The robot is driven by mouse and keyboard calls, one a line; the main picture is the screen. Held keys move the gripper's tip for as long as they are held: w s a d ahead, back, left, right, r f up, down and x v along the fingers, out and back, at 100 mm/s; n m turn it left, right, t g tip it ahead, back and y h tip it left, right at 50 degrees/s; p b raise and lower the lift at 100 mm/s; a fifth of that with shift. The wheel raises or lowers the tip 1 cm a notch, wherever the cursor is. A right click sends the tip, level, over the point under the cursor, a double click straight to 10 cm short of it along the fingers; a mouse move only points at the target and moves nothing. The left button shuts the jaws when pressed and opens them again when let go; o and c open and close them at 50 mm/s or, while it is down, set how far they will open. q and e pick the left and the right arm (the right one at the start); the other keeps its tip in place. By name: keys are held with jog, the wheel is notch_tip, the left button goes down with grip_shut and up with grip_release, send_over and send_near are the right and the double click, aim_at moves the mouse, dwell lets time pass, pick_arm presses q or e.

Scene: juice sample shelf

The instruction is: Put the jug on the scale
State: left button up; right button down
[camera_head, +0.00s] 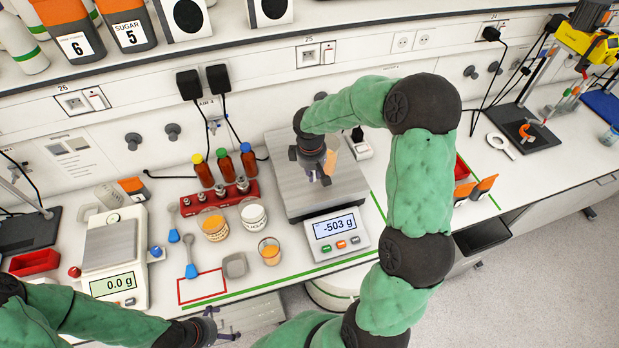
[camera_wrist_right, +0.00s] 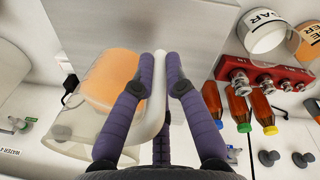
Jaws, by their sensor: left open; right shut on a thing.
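The jug (camera_wrist_right: 105,85) is translucent, with orange juice inside and a pale handle. My right gripper (camera_wrist_right: 160,62) is shut on its handle in the right wrist view. In the head view this gripper (camera_head: 322,176) is over the large scale, and only an orange sliver of the jug (camera_head: 332,160) shows behind it. The large scale (camera_head: 340,194) has a bare grey plate and a display reading -503 g. I cannot tell whether the jug touches the plate. My left gripper (camera_head: 213,325) is open and empty near the counter's front edge.
A smaller scale (camera_head: 110,250) reading 0.0 g stands at left. A red rack (camera_head: 217,198) with metal weights, brown bottles (camera_head: 225,167), cups and a glass of juice (camera_head: 269,250) stand left of the large scale.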

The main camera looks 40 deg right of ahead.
jog(key=shift+w+d+f+p, duration=0.1)
jog(key=shift+w+f, duration=0.25)
jog(key=shift+f, duration=0.6)
jog(key=shift+w+a+f+p, duration=0.15)
jog(key=shift+w+f, duration=0.25)
jog(key=shift+f, duration=0.5)
jog(key=shift+w+d+f+p, duration=0.15)
jog(key=shift+w+f, duration=0.2)
jog(key=shift+f, duration=0.6)
jog(key=c, duration=1.3)
grip_release()
jog(key=shift+f, duration=0.15)
jog(key=shift+o, duration=0.2)
jog(key=shift+s, duration=0.1)
